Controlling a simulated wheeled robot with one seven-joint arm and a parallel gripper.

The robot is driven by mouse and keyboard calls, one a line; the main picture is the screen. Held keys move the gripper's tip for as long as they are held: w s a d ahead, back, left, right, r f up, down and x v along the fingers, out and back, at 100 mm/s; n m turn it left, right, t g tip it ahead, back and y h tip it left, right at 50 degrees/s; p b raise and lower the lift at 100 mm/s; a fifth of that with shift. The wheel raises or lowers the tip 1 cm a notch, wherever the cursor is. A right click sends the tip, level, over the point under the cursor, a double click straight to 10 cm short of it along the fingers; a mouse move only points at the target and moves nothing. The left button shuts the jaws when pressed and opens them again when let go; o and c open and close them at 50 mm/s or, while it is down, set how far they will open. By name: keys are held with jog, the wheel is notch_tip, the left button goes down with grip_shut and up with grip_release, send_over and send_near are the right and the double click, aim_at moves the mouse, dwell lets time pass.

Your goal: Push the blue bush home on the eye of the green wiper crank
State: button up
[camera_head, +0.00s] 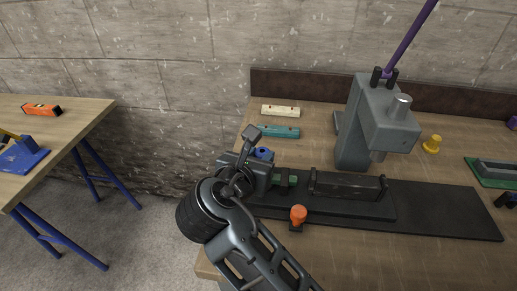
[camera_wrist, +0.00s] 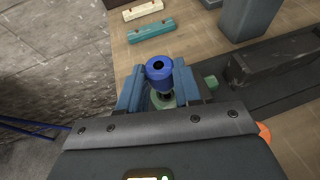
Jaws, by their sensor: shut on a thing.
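My gripper (camera_wrist: 158,88) is shut on the blue bush (camera_wrist: 159,70), with one finger on each side of it. The bush is upright, with a dark round hole in its top. The green wiper crank (camera_wrist: 164,101) shows its eye under the bush, between the fingers. Its green arm (camera_wrist: 211,82) sticks out to the right. I cannot tell how far the bush sits in the eye. In the head view, the bush (camera_head: 264,153) shows over my gripper (camera_head: 262,172), and the crank (camera_head: 287,179) shows to its right; the eye is hidden.
A dark clamp block (camera_head: 346,186) sits on a black plate (camera_head: 450,215) right of the crank. A grey press (camera_head: 372,125) with a purple lever (camera_head: 410,38) stands behind. An orange knob (camera_head: 298,214) is in front. Teal (camera_head: 279,131) and cream (camera_head: 281,110) bars lie behind.

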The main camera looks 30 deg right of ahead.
jog(key=shift+f, duration=0.1)
dwell(0.3)
jog(key=shift+f, duration=0.35)
jog(key=shift+f+b, duration=0.3)
jog(key=shift+f, duration=0.65)
jog(key=o, duration=1.1)
jog(key=shift+v, duration=3.95)
